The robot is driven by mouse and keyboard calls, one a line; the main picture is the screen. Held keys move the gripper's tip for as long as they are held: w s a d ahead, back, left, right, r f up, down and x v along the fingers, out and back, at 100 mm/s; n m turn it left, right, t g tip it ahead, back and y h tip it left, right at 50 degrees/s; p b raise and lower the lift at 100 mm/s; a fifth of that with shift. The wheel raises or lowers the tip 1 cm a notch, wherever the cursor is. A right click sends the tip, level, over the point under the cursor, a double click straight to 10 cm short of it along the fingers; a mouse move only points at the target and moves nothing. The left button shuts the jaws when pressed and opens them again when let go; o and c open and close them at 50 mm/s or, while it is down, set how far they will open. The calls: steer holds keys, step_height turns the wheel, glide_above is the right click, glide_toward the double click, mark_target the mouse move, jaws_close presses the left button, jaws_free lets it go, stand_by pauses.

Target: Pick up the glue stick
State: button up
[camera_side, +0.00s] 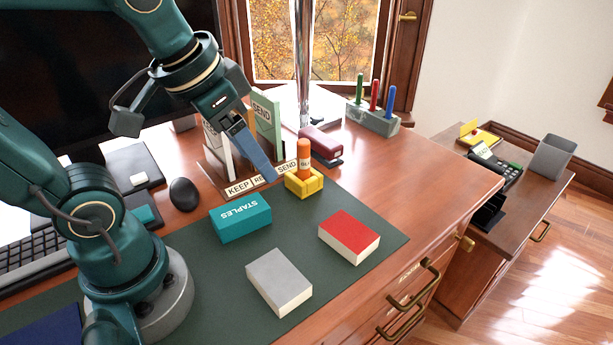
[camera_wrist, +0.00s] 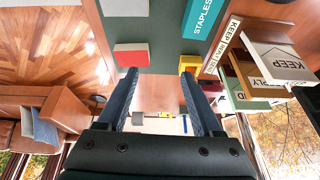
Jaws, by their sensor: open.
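The glue stick (camera_side: 304,160) is an orange cylinder standing upright in a yellow holder (camera_side: 302,185) on the desk, at the far edge of the dark green mat. In the side view, my gripper (camera_side: 270,172) points down and right, its fingertips just left of the glue stick. The wrist view shows my gripper (camera_wrist: 158,75) with its two blue fingers apart and nothing between them but desk. The yellow holder also shows there (camera_wrist: 190,62), beyond the right fingertip. I cannot make out the glue stick in that view.
A letter sorter (camera_side: 212,165) stands close behind and left of my gripper. A dark red stapler (camera_side: 322,146) sits just beyond the glue stick. A teal staples box (camera_side: 240,218), a grey box (camera_side: 279,281) and a red-topped block (camera_side: 349,235) lie on the mat (camera_side: 215,275).

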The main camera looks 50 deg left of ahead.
steer(key=m+g, duration=0.1)
steer(key=g, duration=0.1)
glide_toward(303, 141)
steer(key=s+d+f, duration=0.2)
steer(key=s+d, duration=0.1)
steer(key=d, duration=0.2)
steer(key=w+a+f, duration=0.1)
steer(key=f, duration=0.1)
steer(key=w+a+f+g, duration=0.1)
steer(key=w+a+f, duration=0.1)
steer(key=w+a+f+m+g, duration=0.1)
steer(key=w+a+f, duration=0.1)
steer(key=shift+w+f, duration=0.25)
steer(key=shift+f, duration=0.05)
steer(key=shift+a+f+g, duration=0.1)
steer(key=shift+f+g, duration=0.3)
steer(key=shift+f, duration=2.5)
jaws_close()
